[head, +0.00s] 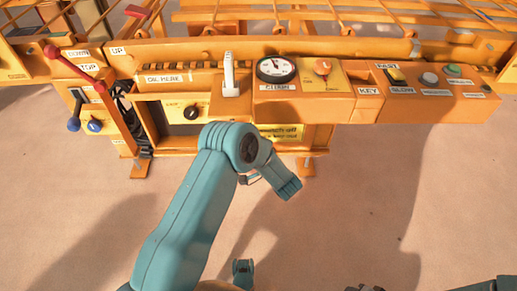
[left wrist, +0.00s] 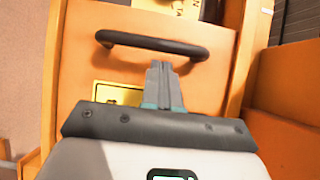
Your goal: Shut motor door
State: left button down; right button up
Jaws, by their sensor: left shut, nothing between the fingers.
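The motor door appears to be the orange panel (left wrist: 75,72) in the left wrist view. It has a black bar handle (left wrist: 140,40) across its upper part and a yellow label below the handle. My left gripper (left wrist: 160,66) is shut and empty, its fingertips in front of the panel just below the handle. I cannot tell whether they touch it, or how far the door stands open. In the head view my teal left arm reaches up to the machine's front and hides much of this area; the fingertips are not clear there.
Above the arm, the control panel holds a round dial gauge (head: 276,68), a white lever (head: 230,75) and several buttons. The floor (head: 420,200) at right is clear.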

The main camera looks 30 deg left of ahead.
pick_arm(q)
jog(key=shift+s+a, duration=0.2)
jog(key=shift+a, duration=0.3)
pick_arm(e)
jog(key=shift+w+f, duration=0.15)
jog(key=shift+f, duration=0.1)
pick_arm(q)
jog(key=shift+a, duration=0.1)
pick_arm(e)
jog(key=shift+r, duration=0.1)
